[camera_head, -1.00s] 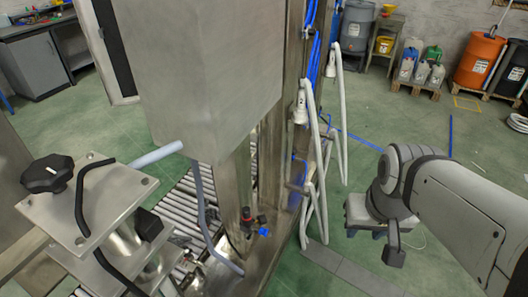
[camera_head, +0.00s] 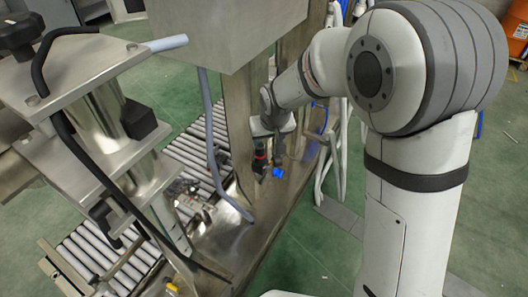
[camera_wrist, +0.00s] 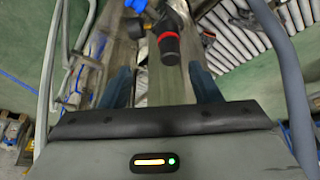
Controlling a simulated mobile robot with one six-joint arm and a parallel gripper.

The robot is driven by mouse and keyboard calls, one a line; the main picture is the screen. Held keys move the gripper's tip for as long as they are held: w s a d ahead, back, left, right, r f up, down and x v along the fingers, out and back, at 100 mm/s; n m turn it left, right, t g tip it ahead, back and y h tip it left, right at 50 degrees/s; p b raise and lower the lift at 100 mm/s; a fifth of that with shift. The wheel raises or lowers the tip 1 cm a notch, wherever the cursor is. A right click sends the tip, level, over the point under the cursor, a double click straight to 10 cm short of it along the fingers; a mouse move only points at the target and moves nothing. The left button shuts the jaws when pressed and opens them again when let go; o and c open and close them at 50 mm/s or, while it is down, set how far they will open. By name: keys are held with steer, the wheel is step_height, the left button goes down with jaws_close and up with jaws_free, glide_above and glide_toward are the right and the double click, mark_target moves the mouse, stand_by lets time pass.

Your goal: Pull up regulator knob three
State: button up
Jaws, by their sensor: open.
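One regulator shows, with a black knob (camera_wrist: 169,50), a red ring at its base and a blue fitting (camera_wrist: 136,6) beside it. I cannot read a number on it. In the head view the regulator (camera_head: 259,162) sits low by the steel column, partly hidden by my gripper (camera_head: 270,150). In the wrist view my gripper (camera_wrist: 159,72) is open, with one dark blue finger on each side. The knob's end lies just beyond the fingertips and between their lines, nearer the right finger. No contact shows.
A grey hose (camera_head: 212,140) hangs left of the regulator. A roller conveyor (camera_head: 110,255) runs behind and to the left. A steel clamp frame (camera_head: 60,75) with a black knob stands at left. A large steel box (camera_head: 228,25) overhangs above. White hoses stand at the right.

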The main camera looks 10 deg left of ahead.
mark_target(261, 149)
steer(key=x, duration=0.3)
steer(key=a+b+x, duration=0.1)
steer(key=x, duration=0.5)
steer(key=shift+a+f, duration=0.3)
steer(key=shift+c, duration=0.6)
jaws_close()
